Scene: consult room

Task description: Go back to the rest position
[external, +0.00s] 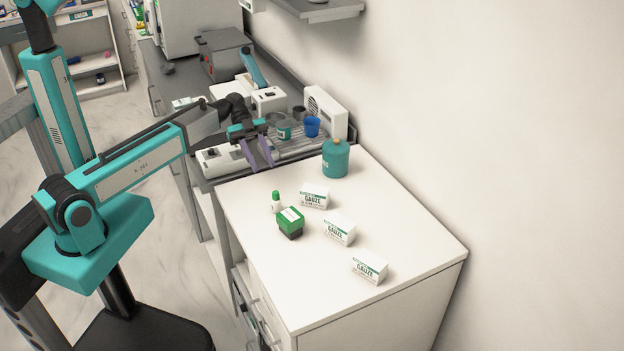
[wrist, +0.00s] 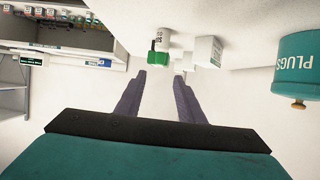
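My gripper (external: 258,161) is raised in the external view, above the far left end of the white counter. Its two purple fingers are spread apart with nothing between them. In the wrist view the gripper (wrist: 158,80) also shows open fingers, with white surface between them. My arm reaches out over the gap on the left of the counter. No rest stand or marker is visible.
The white counter (external: 330,300) holds three gauze boxes (external: 315,198), a green box (external: 290,220), a small green-capped bottle (external: 276,202) and a teal plugs jar (external: 336,158). Behind the gripper are a wire rack (external: 293,142), a blue cup (external: 312,126) and white devices. A wall bounds the right.

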